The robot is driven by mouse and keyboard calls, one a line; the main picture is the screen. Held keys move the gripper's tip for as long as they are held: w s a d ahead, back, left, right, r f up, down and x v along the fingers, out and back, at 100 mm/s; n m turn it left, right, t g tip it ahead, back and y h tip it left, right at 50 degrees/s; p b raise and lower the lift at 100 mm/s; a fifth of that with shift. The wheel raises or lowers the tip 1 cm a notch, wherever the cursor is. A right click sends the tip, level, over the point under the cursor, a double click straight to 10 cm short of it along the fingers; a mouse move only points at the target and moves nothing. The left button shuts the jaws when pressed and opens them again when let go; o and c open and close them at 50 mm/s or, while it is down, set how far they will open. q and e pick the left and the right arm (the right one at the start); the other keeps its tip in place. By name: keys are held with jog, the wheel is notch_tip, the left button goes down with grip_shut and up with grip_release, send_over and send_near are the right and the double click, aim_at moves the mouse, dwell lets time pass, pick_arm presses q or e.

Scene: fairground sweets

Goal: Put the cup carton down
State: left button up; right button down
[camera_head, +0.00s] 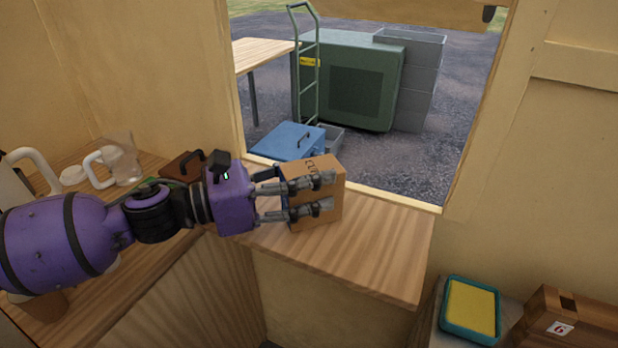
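The fingers hide part of the near face. My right gripper is out of view.
The ledge is clear right of the carton. A clear jug (122,160) and a brown box (182,168) stand on the left counter. A teal tray with a yellow inside (471,308) and a wooden box (570,325) sit lower right. Outside are a blue cooler (288,141) and a hand truck (309,88).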

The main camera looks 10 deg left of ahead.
pick_arm(q)
jog(key=shift+o, duration=1.4)
jog(key=v, duration=1.2)
